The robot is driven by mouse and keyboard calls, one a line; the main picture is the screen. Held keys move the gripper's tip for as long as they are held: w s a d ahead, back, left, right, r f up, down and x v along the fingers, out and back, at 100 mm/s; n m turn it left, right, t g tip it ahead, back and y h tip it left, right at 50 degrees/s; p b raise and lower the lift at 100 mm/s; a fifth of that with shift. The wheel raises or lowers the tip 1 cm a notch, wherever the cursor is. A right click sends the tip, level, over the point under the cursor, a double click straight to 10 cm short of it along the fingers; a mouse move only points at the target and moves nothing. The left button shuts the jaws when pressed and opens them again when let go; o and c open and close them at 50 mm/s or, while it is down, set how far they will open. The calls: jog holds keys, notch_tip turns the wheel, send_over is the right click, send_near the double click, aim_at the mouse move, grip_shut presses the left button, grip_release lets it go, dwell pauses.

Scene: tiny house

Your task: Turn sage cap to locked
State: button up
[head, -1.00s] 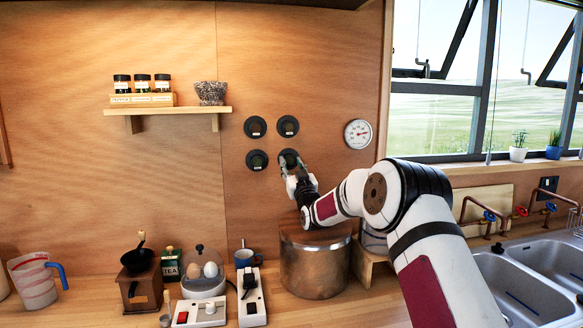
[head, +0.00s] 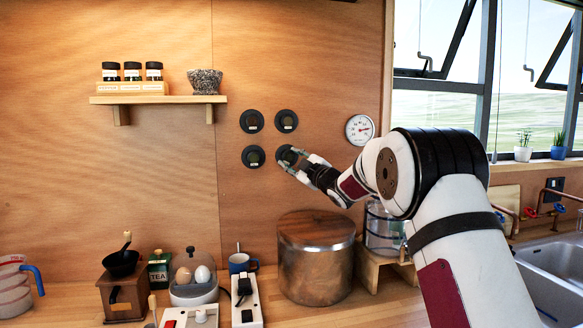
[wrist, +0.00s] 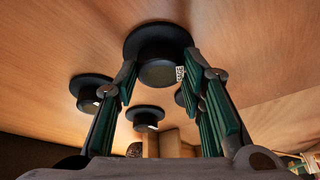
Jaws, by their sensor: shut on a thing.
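Several dark round caps are mounted in a two-by-two block on the wooden wall: upper left (head: 252,121), upper right (head: 286,120), lower left (head: 253,157) and lower right (head: 287,155). My gripper (head: 288,163) reaches in from the right at the lower right cap. In the wrist view, the green-padded fingers of my gripper (wrist: 172,85) stand on either side of the nearest cap (wrist: 158,40), shut on its raised middle. The fingers partly hide another cap behind them.
A round dial (head: 359,129) hangs right of the caps, close to my arm. A shelf with jars (head: 158,99) is at the left. A large metal pot (head: 316,265) stands on the counter below my gripper. The wall around the caps is otherwise clear.

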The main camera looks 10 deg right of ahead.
jog(key=n, duration=0.1)
jog(key=n+g, duration=0.1)
jog(key=n, duration=0.1)
jog(key=n+g, duration=0.1)
jog(key=n, duration=0.1)
jog(key=shift+r, duration=0.25)
jog(key=shift+n, duration=0.3)
jog(key=o, duration=1.1)
jog(key=shift+o, duration=0.2)
jog(key=shift+s+d, duration=0.25)
jog(key=shift+s, duration=0.15)
jog(key=v, duration=1.1)
